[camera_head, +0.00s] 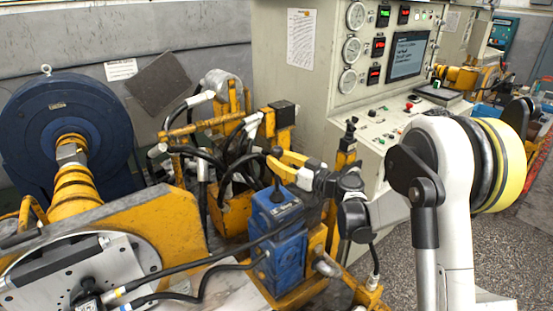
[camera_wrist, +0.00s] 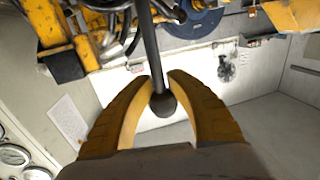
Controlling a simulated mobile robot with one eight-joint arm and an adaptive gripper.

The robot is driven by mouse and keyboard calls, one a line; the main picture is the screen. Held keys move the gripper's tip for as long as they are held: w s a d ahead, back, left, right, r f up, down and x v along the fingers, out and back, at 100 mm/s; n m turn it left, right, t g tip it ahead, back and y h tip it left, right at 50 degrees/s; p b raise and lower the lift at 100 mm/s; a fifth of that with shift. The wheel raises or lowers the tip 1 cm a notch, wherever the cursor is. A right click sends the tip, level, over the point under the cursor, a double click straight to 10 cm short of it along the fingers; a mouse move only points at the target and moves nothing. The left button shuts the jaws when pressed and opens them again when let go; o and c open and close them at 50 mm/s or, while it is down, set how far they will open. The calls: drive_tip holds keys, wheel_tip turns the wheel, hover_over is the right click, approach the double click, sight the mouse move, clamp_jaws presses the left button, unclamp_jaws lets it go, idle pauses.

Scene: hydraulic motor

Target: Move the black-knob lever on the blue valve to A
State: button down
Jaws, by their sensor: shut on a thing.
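The blue valve (camera_head: 277,243) stands in the lower middle of the head view. Its lever rises from the top and ends in a black knob (camera_head: 277,152). My gripper (camera_head: 283,160) reaches in from the right with its yellow fingers at the knob. In the wrist view, the black knob (camera_wrist: 163,104) sits between the tips of my yellow fingers (camera_wrist: 160,88), with the dark lever rod running to the picture's top. The fingers are shut on the knob. Markings on the valve top are too small to read, so I cannot tell which position the lever is at.
Black hoses (camera_head: 205,165) and yellow frames crowd the area left of the valve. A grey control cabinet (camera_head: 280,65) with gauges stands behind. A large blue motor (camera_head: 70,125) is at the left. Speckled floor (camera_head: 400,265) lies open at the lower right.

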drive_tip(key=s+a+f+n+h+b, duration=0.1)
drive_tip(key=s+a+n, duration=0.2)
drive_tip(key=a+n, duration=0.2)
drive_tip(key=shift+s+a+f+g, duration=0.15)
drive_tip(key=shift+s+g, duration=0.15)
drive_tip(key=shift+s, duration=0.05)
drive_tip(key=c, duration=1.4)
unclamp_jaws()
drive_tip(key=shift+c, duration=0.2)
drive_tip(key=shift+s, duration=0.1)
drive_tip(key=shift+s, duration=0.1)
